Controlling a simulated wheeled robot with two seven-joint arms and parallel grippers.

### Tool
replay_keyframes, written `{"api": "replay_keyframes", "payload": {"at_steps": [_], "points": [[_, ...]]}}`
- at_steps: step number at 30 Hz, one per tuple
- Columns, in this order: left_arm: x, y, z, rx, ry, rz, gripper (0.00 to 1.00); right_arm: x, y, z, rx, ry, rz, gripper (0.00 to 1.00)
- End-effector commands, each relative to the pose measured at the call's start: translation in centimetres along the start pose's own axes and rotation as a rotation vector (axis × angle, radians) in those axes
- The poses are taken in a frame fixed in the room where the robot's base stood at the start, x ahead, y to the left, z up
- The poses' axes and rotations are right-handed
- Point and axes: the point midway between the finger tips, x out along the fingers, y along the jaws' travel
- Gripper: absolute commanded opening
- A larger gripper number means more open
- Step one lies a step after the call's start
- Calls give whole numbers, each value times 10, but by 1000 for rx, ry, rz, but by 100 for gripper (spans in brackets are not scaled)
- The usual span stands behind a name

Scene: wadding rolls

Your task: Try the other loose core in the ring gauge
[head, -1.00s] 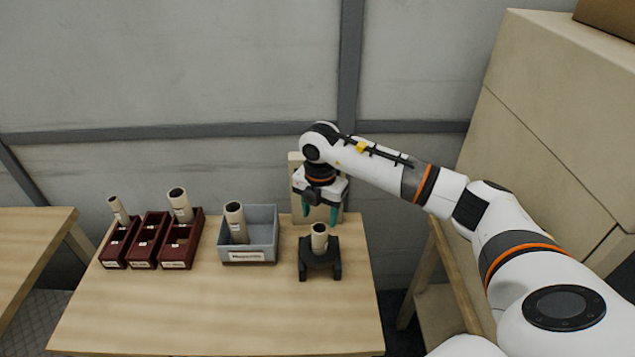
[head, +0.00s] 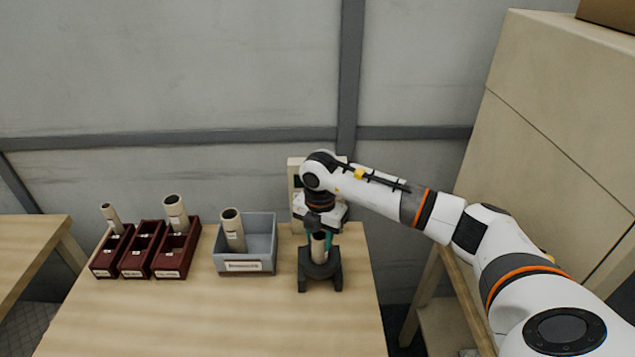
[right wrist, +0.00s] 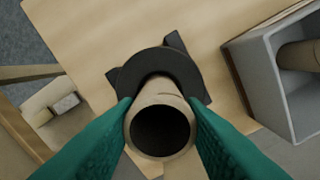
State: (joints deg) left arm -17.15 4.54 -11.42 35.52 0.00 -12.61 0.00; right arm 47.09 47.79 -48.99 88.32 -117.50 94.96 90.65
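A beige core (head: 318,246) stands upright in the black ring gauge (head: 320,276) at the table's right side. My right gripper (head: 318,238) is at this core. In the right wrist view its two green fingers (right wrist: 160,108) lie on either side of the core (right wrist: 160,128), above the black ring (right wrist: 160,62). I cannot tell whether they press on it. Another core (head: 233,230) leans in the grey bin (head: 262,246) left of the gauge. My left gripper is not in view.
Three dark red bins (head: 140,270) stand at the table's left; the outer two hold tilted cores (head: 111,217) (head: 176,214). A beige upright device (head: 294,185) stands behind my right gripper. The table's (head: 220,320) front is clear.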

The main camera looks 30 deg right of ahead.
Motion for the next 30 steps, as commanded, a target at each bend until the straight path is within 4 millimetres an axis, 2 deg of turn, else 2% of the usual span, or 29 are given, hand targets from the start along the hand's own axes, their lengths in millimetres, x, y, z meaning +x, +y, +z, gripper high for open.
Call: {"api": "replay_keyframes", "payload": {"at_steps": [14, 30], "points": [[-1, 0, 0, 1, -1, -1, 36, -2, 0, 0, 0, 0, 0, 23], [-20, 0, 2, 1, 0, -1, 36, -28, 0, 0, 0, 1, 0, 23]]}}
